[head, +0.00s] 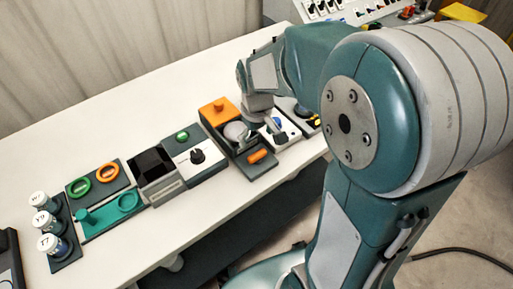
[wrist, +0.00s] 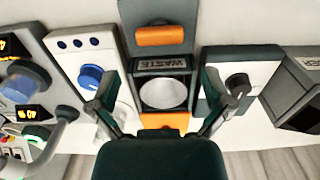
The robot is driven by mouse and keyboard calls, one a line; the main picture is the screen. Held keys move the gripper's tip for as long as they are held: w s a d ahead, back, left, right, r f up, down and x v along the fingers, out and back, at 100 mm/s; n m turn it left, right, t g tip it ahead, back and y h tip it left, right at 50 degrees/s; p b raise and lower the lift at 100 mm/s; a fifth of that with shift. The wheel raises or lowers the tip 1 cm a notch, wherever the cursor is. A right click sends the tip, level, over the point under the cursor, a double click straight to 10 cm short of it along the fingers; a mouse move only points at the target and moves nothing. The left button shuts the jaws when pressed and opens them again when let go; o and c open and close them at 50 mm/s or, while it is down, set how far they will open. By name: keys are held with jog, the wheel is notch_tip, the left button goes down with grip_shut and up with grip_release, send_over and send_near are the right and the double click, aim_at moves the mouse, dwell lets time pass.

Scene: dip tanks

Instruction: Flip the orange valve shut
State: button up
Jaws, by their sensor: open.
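A dark unit labelled WASTE lies below my gripper (wrist: 157,88). The unit has an orange bar (wrist: 161,36) at one end, a pale round bowl (wrist: 163,93) in the middle and an orange block (wrist: 166,121) at the other end, partly hidden by my gripper. In the head view the orange block (head: 220,111) carries a small knob, and the orange bar (head: 258,156) sits at the near end. I cannot tell which orange part is the valve. My gripper is open and empty, its fingers spread on either side of the bowl.
A white box with a blue knob (wrist: 90,77) and one with a black knob (wrist: 238,84) flank the unit. Capped vials (head: 44,222) stand at the far left of the white table (head: 110,112). The table behind the row is clear.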

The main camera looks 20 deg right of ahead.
aim_at(257, 154)
notch_tip(257, 154, up, 5)
jog(key=shift+r, duration=0.2)
dwell(0.5)
jog(key=s+r+m+t, duration=0.1)
jog(key=s+r+t, duration=0.1)
jog(key=s, duration=0.5)
jog(key=s+r+m+t, duration=0.2)
jog(key=s+r+t, duration=0.1)
jog(key=s+r, duration=0.2)
jog(key=shift+s+t, duration=0.3)
jog(key=shift+s, duration=0.9)
